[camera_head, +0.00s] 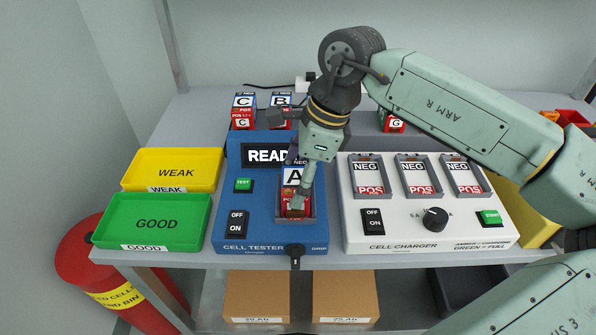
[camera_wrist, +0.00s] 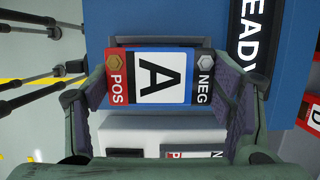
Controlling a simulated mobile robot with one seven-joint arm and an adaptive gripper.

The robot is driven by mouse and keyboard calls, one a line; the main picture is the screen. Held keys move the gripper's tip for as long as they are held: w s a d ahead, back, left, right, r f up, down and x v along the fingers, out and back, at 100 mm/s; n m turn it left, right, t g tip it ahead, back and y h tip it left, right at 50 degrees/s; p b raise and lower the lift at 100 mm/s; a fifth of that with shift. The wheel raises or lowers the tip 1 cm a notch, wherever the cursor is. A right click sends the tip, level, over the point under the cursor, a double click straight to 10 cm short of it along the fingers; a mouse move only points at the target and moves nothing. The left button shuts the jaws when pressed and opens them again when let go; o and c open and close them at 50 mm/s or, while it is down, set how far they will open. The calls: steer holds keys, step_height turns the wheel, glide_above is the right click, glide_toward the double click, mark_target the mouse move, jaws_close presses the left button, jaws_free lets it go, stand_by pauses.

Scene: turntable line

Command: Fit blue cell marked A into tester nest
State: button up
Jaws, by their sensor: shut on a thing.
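The cell marked A (camera_head: 292,177) has a white label with a black A, blue edges, a red POS end and a dark NEG end. My gripper (camera_head: 298,184) is shut on it across its two ends. The wrist view shows the cell (camera_wrist: 158,77) between the fingers, POS at left and NEG at right. The cell is at the grey nest (camera_head: 312,208) of the blue cell tester (camera_head: 228,211), lined up with it. My fingers hide part of the nest, and I cannot tell whether the cell is fully seated or just above the floor.
A white cell charger (camera_head: 395,239) with several empty bays stands close at right. Yellow WEAK (camera_head: 176,172) and green GOOD (camera_head: 157,224) trays are at left. Cells C (camera_head: 243,101) and B (camera_head: 280,100) stand behind the tester. A clamp knob (camera_head: 294,252) sits at the tester's front.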

steer(key=shift+f, duration=0.1)
steer(key=shift+f+b, duration=0.25)
steer(key=shift+b, duration=0.1)
steer(key=o, duration=1.6)
steer(key=shift+r, duration=0.1)
steer(key=shift+o, duration=0.2)
steer(key=shift+r, duration=0.1)
steer(key=b+v, duration=0.1)
steer(key=v, duration=1.1)
steer(key=shift+b, duration=0.4)
